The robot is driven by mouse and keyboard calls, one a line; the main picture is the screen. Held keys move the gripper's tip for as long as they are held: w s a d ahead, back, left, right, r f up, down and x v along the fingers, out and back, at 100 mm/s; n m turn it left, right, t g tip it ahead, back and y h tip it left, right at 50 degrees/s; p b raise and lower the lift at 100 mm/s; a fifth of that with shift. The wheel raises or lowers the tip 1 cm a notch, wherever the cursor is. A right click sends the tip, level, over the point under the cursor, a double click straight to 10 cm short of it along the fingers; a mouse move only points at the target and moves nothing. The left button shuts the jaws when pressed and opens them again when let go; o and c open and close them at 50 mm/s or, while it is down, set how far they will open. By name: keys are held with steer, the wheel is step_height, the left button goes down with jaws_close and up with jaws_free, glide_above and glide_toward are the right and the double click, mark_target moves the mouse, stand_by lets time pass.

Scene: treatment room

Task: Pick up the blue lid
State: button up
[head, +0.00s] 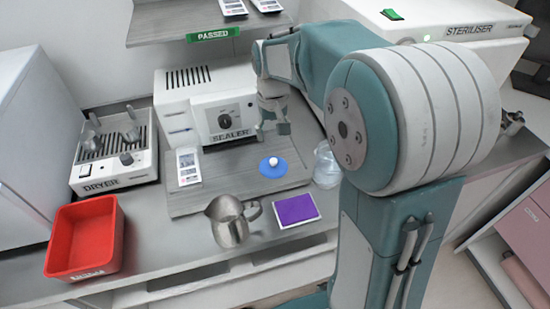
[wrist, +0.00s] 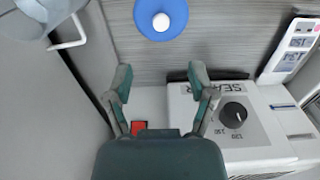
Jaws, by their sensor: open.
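The blue lid (head: 267,173) is a flat round disc with a white knob on top. It lies on the grey board (head: 205,200) in front of the sealer. In the wrist view the lid (wrist: 148,14) is at the top middle, beyond the fingertips. My gripper (head: 273,129) is above and behind the lid, beside the sealer's front right side. In the wrist view my gripper (wrist: 160,75) has its two fingers spread wide, with nothing between them. The gripper and lid are apart.
The sealer (head: 205,95) stands behind the lid. A clear container (head: 327,166) stands to its right. A metal jug (head: 228,222) and purple pad (head: 296,210) are in front. A white packet (head: 187,167), dryer (head: 112,160) and red bin (head: 82,240) are left.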

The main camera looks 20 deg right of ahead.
glide_above(273, 160)
steer(key=f, duration=0.4)
steer(key=shift+w+d, duration=0.2)
steer(key=shift+w, duration=0.05)
steer(key=shift+s+a+f, duration=0.1)
steer(key=shift+s+f, duration=0.05)
steer(key=shift+f, duration=1.25)
steer(key=shift+s+a+f, duration=0.1)
steer(key=shift+s+f, duration=0.05)
steer(key=shift+f, duration=1.25)
jaws_close()
